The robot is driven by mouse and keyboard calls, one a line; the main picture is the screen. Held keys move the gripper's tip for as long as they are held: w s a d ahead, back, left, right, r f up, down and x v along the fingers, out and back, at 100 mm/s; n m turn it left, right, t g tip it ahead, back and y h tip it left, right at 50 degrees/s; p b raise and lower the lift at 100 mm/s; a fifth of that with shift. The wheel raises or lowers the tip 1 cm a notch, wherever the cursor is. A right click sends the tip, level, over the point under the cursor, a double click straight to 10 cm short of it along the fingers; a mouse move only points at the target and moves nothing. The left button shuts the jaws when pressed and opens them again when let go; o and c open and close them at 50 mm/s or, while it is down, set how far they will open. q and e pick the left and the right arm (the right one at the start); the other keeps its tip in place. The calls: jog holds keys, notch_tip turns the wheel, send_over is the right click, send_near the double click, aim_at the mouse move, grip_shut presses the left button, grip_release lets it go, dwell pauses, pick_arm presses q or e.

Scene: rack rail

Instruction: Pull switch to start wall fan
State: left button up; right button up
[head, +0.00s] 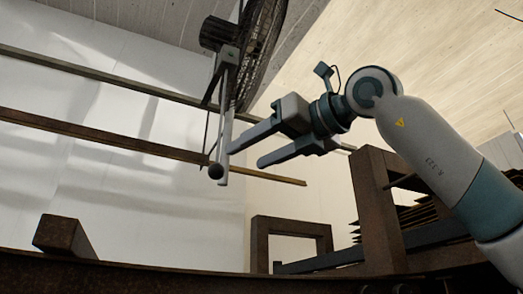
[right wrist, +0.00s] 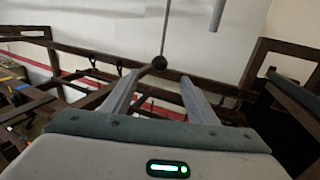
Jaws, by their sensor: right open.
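The wall fan (head: 262,50) hangs at the top of the head view, with a round cage and dark motor. Its pull switch is a thin cord ending in a dark ball (head: 216,171), beside a pale upright bar (head: 225,135). My right gripper (head: 247,154) is open and empty, its fingers pointing left towards the cord. In the right wrist view the ball (right wrist: 159,63) hangs from its cord (right wrist: 164,25), lined up between the fingertips (right wrist: 159,78) and seemingly just beyond them. No contact shows. My left gripper is not in view.
Two long rusty rails (head: 100,129) run along the pale wall behind the cord. A brown frame (head: 290,226) and a heavier post (head: 370,210) stand below my right arm. A dark beam (head: 150,272) crosses the bottom. The bar's lower end (right wrist: 217,14) shows in the wrist view.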

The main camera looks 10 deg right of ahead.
aim_at(221, 168)
jog(key=p+x, duration=0.4)
jog(key=x, duration=0.6)
jog(key=shift+w+a, duration=0.2)
jog(key=shift+a, duration=0.05)
jog(key=shift+x, duration=0.8)
jog(key=c, duration=1.1)
